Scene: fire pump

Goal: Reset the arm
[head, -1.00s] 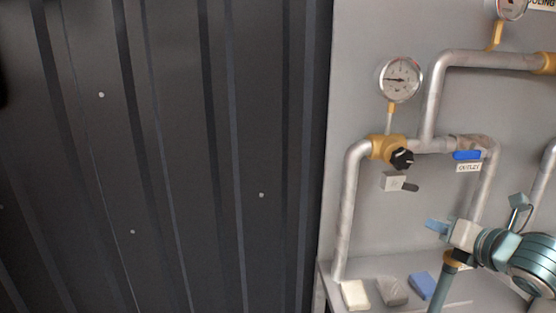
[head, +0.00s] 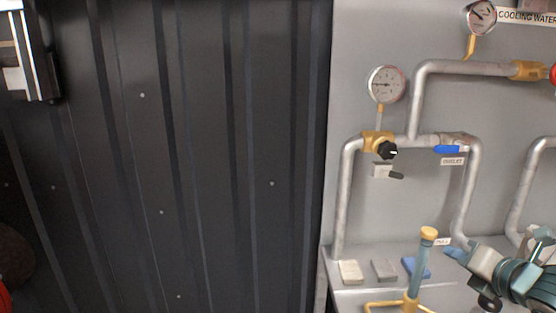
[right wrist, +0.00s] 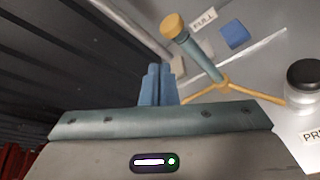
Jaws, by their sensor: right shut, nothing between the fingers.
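My right gripper (head: 452,253) is at the lower right of the head view, its arm coming in from the right edge. Its blue fingers are closed together with nothing between them, and they also show in the right wrist view (right wrist: 157,84). A teal post with a tan cap (head: 413,265) stands just left of the gripper, on a yellow tube base. In the right wrist view the post (right wrist: 200,55) is to the right of the fingers and apart from them. My left gripper does not show in these views.
A grey panel carries pipes, a gauge (head: 386,85), a black knob (head: 387,150) and a blue-handled valve (head: 450,149). White, grey and blue blocks (head: 416,267) lie on the ledge. A dark ribbed wall (head: 215,150) fills the left.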

